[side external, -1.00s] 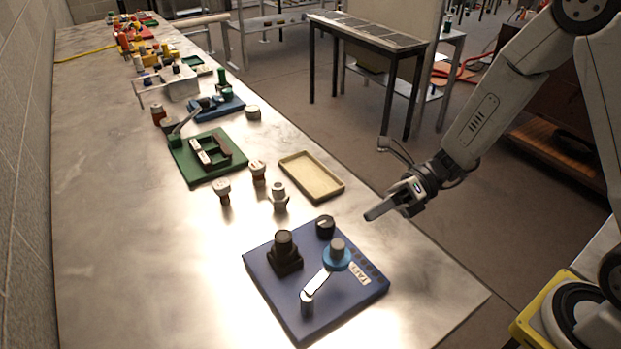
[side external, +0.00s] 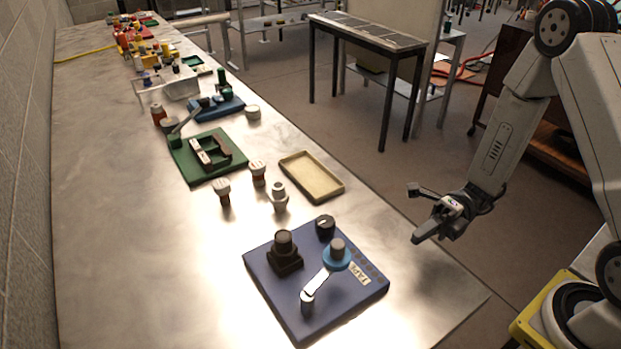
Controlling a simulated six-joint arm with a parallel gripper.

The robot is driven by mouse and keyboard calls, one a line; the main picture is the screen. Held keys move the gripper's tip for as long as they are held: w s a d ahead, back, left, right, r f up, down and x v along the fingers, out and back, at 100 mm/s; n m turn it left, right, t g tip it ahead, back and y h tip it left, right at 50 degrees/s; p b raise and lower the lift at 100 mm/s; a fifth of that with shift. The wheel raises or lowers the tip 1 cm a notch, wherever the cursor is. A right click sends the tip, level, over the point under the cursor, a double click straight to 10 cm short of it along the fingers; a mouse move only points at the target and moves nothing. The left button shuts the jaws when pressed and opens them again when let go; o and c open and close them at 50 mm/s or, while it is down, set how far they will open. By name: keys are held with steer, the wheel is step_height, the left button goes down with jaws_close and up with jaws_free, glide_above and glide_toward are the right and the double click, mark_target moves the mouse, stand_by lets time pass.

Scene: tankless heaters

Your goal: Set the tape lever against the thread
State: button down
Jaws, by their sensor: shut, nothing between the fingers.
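A blue board (side external: 335,305) labelled TAPE lies at the near end of the metal bench. On it, a pale lever (side external: 318,282) runs from a blue round piece with a grey knob (side external: 337,254) down to a grey upright post (side external: 307,302) near the front edge. A black square-based block with a round top (side external: 284,252) and a dark round knob (side external: 325,226) also stand on the board. I cannot tell which part is the thread.
A cream tray (side external: 312,178) and several white fittings (side external: 279,197) stand behind the board. A green board with parts (side external: 190,177) and a blue one (side external: 228,107) lie further back. The bench left of the blue board is clear.

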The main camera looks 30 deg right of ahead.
mark_target(337, 252)
steer(key=shift+f, duration=0.3)
steer(key=shift+a, duration=0.2)
steer(key=w+a, duration=0.3)
steer(key=a, duration=0.7)
steer(key=shift+w+a, duration=0.35)
stand_by(0.5)
steer(key=shift+w+n+g, duration=0.6)
steer(key=shift+n+g, duration=0.1)
steer(key=shift+g, duration=0.4)
steer(key=w+a+n+g, duration=0.1)
steer(key=w+a+g, duration=0.1)
steer(key=w, duration=0.4)
steer(key=shift+w+a+n+g+h, duration=0.3)
steer(key=shift+a+n+h, duration=0.1)
steer(key=shift+a, duration=0.2)
